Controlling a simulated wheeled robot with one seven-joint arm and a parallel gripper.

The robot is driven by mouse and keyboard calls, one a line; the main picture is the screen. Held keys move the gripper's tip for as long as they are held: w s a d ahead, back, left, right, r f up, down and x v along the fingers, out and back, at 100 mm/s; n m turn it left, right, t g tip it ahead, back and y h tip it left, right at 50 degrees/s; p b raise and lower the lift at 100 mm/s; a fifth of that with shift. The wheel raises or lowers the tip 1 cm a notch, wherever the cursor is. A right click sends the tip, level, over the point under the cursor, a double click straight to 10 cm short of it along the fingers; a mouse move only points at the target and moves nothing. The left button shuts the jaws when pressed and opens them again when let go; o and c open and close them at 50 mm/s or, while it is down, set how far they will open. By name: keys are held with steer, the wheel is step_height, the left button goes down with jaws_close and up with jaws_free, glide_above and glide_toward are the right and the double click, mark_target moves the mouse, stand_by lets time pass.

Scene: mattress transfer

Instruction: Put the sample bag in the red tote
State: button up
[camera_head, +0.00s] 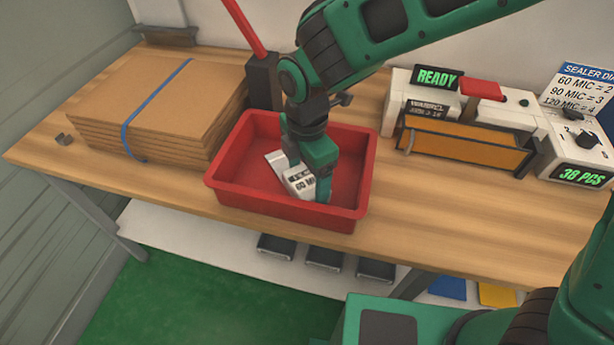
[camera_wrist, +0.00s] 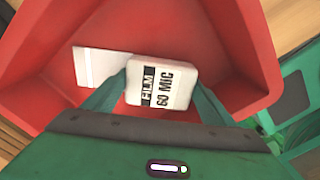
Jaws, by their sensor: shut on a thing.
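The sample bag shows as a white block (camera_wrist: 162,83) printed "FILM 60 MIC" with a flat pale sheet (camera_wrist: 100,67) beside it. I cannot tell how the sheet and block are joined. In the head view, the bag's printed block (camera_head: 299,182) is inside the red tote (camera_head: 287,212), low between its walls. My gripper (camera_head: 308,182) reaches down into the tote and is shut on the block, with a finger on each side in the wrist view. The fingers partly hide the bag. I cannot tell whether it touches the tote floor.
A strapped cardboard stack (camera_head: 155,100) stands left of the tote. A dark holder with a red rod (camera_head: 263,80) is behind it. Bare wooden table (camera_head: 440,215) lies right of the tote.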

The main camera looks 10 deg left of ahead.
steer(key=shift+f, duration=0.1)
steer(key=o, duration=1.2)
steer(key=shift+o, duration=0.2)
step_height(320, 180, up, 12)
